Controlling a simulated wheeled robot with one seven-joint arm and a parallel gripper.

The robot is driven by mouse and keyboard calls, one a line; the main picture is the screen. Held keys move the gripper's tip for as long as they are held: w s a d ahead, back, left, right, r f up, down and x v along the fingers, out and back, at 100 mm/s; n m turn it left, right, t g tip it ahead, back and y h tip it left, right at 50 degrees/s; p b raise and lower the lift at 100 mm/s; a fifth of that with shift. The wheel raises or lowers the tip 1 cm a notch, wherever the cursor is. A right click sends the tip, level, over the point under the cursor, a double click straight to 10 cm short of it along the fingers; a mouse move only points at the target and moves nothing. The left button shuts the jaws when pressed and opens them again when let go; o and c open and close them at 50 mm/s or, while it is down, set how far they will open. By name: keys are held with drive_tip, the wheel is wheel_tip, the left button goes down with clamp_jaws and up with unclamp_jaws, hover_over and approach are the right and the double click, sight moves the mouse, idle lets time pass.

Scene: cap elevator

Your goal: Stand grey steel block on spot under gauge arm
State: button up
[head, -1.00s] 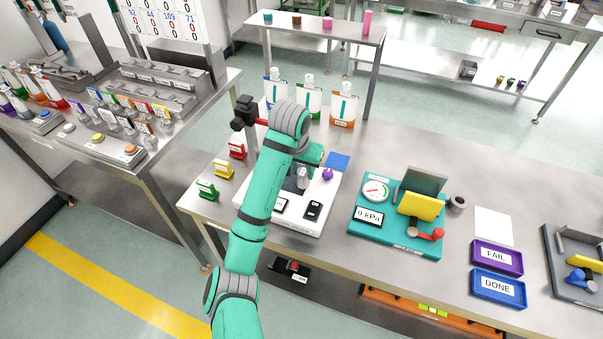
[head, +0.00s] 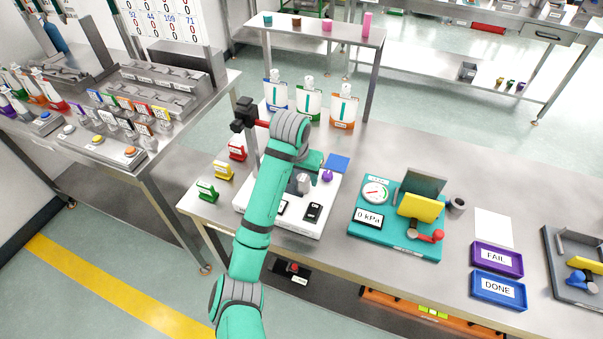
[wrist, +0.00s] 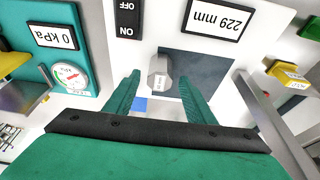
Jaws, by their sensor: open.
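The grey steel block (wrist: 158,74), small with a light label, shows in the wrist view between the fingertips of my gripper (wrist: 160,88). The fingers are open, with a visible gap on each side of the block. Behind the block is a dark grey plate (wrist: 205,75) on the white gauge base (wrist: 270,45); whether the block rests on it I cannot tell. In the head view the block (head: 303,184) is partly hidden by my arm. The gauge's black head (head: 243,114) and red part (head: 262,123) show behind my wrist. The gauge display (wrist: 214,18) reads 229 mm.
A purple knob (head: 327,175) stands close to the block. A grey post (wrist: 262,110) rises at the right in the wrist view. The teal pressure unit (head: 378,236) is to the right. Red, yellow and green blocks (head: 222,171) stand at the left.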

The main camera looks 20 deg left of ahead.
drive_tip(key=v, duration=1.2)
drive_tip(key=shift+d+r, duration=0.1)
idle(0.4)
